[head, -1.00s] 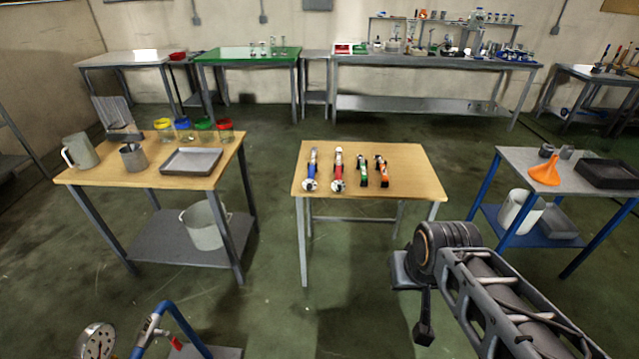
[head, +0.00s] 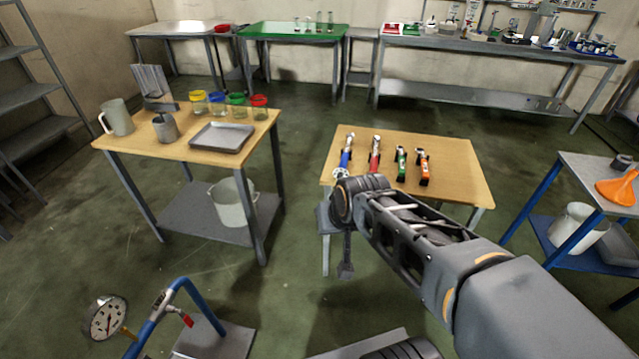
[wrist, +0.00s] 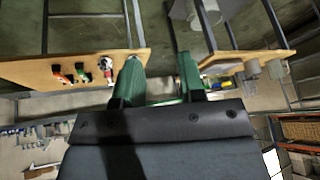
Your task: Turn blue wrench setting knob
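The blue wrench (head: 345,158) lies at the left end of a row of wrenches on the small wooden table (head: 455,160). Its lower end, with the pale setting part, is close to my arm in the head view, and the knob is too small to make out. In the wrist view, my gripper (wrist: 159,82) has two green fingers standing apart with nothing between them. The gripper is off the table's edge and apart from the wrenches. In that view the left finger covers the spot beside the red wrench (wrist: 107,68), so the blue one is mostly hidden.
Red, green (head: 402,163) and orange (head: 424,167) wrenches lie to the right of the blue one. A table with jars and a tray (head: 222,138) stands left. A gauge (head: 108,317) and blue pipe stand at the front left. Open floor lies between the tables.

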